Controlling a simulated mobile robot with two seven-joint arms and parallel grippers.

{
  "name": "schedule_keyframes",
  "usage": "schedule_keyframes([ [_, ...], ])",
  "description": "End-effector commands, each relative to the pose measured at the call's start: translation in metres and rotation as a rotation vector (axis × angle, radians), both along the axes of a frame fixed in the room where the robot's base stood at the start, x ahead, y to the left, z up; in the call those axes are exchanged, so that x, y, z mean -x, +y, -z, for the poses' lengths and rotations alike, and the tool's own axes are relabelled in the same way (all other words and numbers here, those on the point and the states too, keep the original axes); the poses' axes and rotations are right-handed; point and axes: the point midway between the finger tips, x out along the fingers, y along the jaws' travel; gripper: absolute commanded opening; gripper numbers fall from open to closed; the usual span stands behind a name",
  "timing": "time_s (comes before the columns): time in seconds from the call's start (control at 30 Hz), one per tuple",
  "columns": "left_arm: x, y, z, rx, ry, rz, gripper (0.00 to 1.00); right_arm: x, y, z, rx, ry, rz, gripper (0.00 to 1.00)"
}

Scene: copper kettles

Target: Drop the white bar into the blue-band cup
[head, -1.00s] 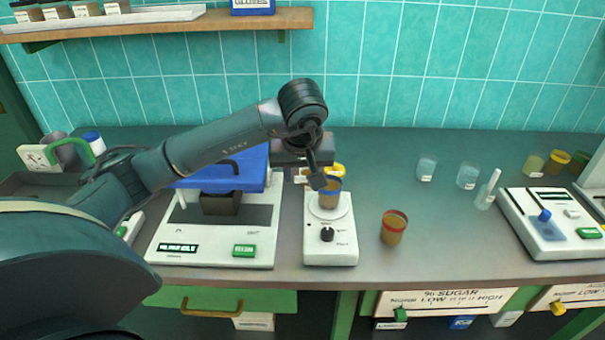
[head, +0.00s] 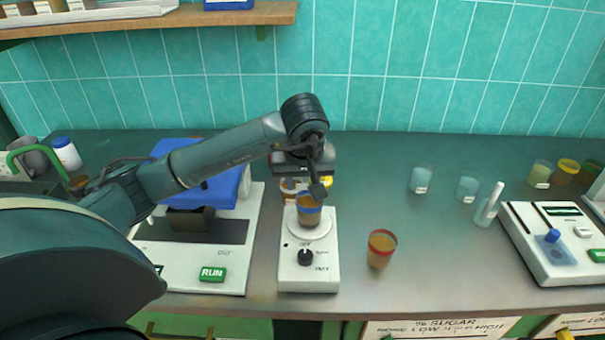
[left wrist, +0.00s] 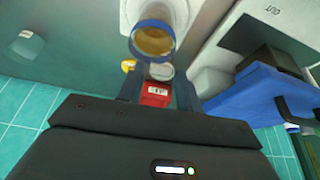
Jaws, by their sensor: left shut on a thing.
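The blue-band cup (head: 309,216) holds brown liquid and stands upright on the round plate of a small white stirrer (head: 309,266). The left wrist view shows the cup (left wrist: 152,40) from above, its blue rim open. My left gripper (head: 317,187) is above and just behind the cup, pointing down; its arm crosses from the left. In the left wrist view a small white rounded thing, apparently the white bar (left wrist: 161,72), is between the fingertips, beside the cup's rim rather than over its opening. In the head view the gripper hides the bar. My right gripper is out of view.
A red-rimmed cup (head: 381,249) stands right of the stirrer. A white machine with a blue lid (head: 206,194) is on the left, partly behind my arm. A red labelled thing (left wrist: 155,95) shows behind the fingers. Clear cups (head: 420,180) stand farther right.

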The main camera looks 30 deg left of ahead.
Motion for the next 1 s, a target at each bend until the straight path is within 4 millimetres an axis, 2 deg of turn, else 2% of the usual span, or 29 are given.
schedule_keyframes([
  [0.03, 0.0000, -0.0003, 0.0069, 0.001, 0.000, 0.000, 0.14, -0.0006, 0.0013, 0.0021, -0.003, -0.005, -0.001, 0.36],
  [0.13, -0.0002, -0.0003, 0.0106, 0.002, 0.000, 0.001, 0.14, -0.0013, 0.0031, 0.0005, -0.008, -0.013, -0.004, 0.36],
  [0.47, -0.0002, -0.0002, 0.0114, 0.001, -0.001, -0.001, 0.14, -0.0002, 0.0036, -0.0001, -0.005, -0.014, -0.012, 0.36],
  [0.5, -0.0002, -0.0002, 0.0114, 0.001, -0.001, 0.000, 0.38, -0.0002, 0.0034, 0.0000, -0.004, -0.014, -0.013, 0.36],
  [0.77, -0.0002, -0.0001, 0.0114, 0.001, -0.001, 0.000, 0.59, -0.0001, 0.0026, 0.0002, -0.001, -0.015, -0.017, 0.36],
  [1.0, -0.0001, -0.0002, 0.0109, 0.001, -0.001, -0.001, 0.60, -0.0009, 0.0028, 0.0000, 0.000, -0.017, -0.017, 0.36],
])
